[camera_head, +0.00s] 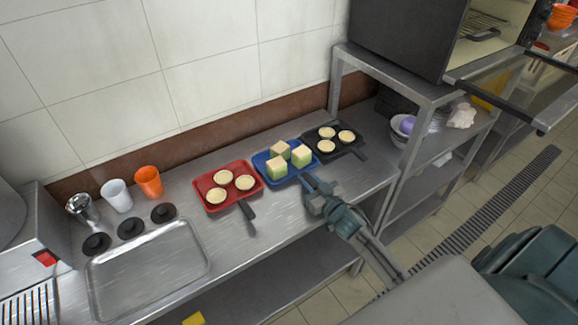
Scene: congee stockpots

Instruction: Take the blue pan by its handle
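The blue pan (262,167) lies on the steel counter between a red pan and a black pan. It holds several pale yellow-green cubes (278,167). My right gripper (311,184) is at the pan's front right edge, where its handle would be, and covers that spot. The handle is hidden or cannot be told apart from the fingers. I cannot tell whether the fingers are open or shut around it. My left gripper is not in view.
The red pan (208,183), with round pale pieces, lies left of the blue one. The black pan (343,151) lies close on its right. A metal tray (150,265), cups and black discs are at the left. A steel shelf rack (398,88) stands at the right.

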